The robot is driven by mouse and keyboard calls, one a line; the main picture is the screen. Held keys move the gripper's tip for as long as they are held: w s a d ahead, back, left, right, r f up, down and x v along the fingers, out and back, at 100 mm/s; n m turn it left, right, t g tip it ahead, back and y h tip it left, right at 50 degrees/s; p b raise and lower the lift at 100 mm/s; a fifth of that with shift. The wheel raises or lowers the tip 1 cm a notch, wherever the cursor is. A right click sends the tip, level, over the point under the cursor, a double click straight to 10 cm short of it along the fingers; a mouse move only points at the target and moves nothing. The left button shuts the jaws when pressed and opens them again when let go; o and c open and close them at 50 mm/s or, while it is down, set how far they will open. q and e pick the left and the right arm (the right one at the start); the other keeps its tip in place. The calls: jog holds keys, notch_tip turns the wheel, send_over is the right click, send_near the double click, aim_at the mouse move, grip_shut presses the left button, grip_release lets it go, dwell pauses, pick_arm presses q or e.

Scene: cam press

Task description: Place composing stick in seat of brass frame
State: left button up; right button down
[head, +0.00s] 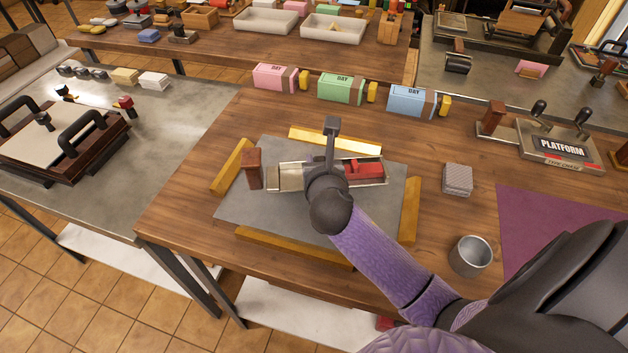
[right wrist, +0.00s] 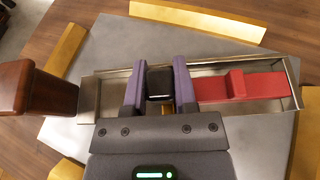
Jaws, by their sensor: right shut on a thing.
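The composing stick (head: 287,177) is a long shallow metal tray with a red block in its right part and a brown wooden handle at its left end. It also shows in the right wrist view (right wrist: 89,98). The brass frame (head: 335,141) is several separate brass bars around a grey plate; one bar shows in the right wrist view (right wrist: 198,18). The stick lies across the area inside the bars, its handle near the left bar. I cannot tell whether it touches the plate. My right gripper (right wrist: 160,85) is shut on the stick's black knob (right wrist: 159,83). My left gripper is out of view.
Pink (head: 275,77), green (head: 341,88) and blue (head: 411,101) boxes stand behind the frame. A grey stack (head: 457,179), a metal cup (head: 470,256) and a purple mat (head: 545,215) lie to the right. The wooden table (head: 170,205) is clear left of the frame.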

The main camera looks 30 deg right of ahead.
notch_tip(320, 180, down, 4)
jog(key=shift+r+b, duration=0.2)
jog(key=shift+b, duration=0.45)
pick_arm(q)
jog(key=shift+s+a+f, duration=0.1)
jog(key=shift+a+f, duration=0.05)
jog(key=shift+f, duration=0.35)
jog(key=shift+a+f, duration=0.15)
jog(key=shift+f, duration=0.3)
pick_arm(e)
jog(key=shift+r, duration=0.15)
jog(key=shift+c, duration=2)
grip_release()
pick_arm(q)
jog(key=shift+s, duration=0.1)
